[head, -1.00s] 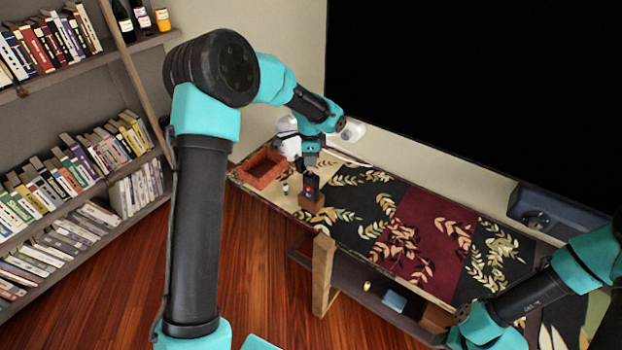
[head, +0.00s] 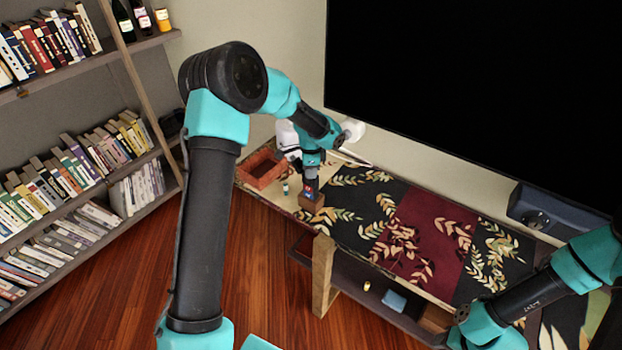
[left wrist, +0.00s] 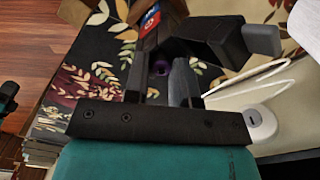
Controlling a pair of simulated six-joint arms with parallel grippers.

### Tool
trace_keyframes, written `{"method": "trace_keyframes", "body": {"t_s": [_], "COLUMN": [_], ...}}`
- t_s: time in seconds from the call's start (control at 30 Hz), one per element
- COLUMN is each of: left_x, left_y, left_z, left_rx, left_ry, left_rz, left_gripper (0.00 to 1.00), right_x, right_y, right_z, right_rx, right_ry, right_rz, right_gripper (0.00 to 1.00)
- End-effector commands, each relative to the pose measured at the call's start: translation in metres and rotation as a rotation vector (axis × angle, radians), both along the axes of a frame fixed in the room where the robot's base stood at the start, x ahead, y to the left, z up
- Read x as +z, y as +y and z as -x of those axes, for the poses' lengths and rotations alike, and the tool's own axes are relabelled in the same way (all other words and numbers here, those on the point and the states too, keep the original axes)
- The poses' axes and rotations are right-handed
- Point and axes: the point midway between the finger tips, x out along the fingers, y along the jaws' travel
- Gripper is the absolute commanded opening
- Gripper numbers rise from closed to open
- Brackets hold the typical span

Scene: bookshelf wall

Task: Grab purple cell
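A small purple cell (left wrist: 160,68) shows in the left wrist view, seen nearly end-on between my left gripper's fingers. My left gripper (left wrist: 160,85) has its fingers apart with dark cloth visible around the cell, and no firm contact can be made out. In the head view, my left gripper (head: 309,182) points down over the patterned cabinet top, close by a small brown block (head: 311,204). The purple cell is hidden there. My right arm is at the lower right of the head view, and its gripper cannot be made out.
A brick-red basket (head: 261,169) and a small white-and-teal cell (head: 286,188) are left of the left gripper. A white object (head: 286,137) stands behind. A large black screen (head: 470,100) rises along the wall. The patterned runner (head: 410,225) is clear toward the middle.

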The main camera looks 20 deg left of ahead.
Motion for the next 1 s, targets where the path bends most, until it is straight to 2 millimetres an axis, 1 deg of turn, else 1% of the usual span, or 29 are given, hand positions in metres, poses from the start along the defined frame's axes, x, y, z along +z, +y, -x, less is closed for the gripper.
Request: {"method": "trace_keyframes", "body": {"t_s": [0.23,0.5,0.83,1.0], "left_x": [-0.001,0.0,0.002,0.016], "left_y": [0.0,0.0,0.0,0.0], "left_z": [0.0,0.0,0.0,-0.001], "left_rx": [0.001,0.001,0.001,0.002], "left_ry": [0.002,0.001,0.0,-0.003], "left_rz": [0.0,0.0,0.0,0.0], "left_gripper": [0.25,0.0,0.0,0.0], "right_x": [0.0,0.0,0.0,0.0], "right_y": [0.0,0.0,0.0,0.0], "right_z": [0.0,0.0,0.0,0.0], "right_rx": [0.0,0.0,0.0,0.0], "right_ry": [0.0,0.0,0.0,0.0], "right_rz": [0.0,0.0,0.0,0.0], "right_gripper": [0.43,0.43,0.43,0.43]}}
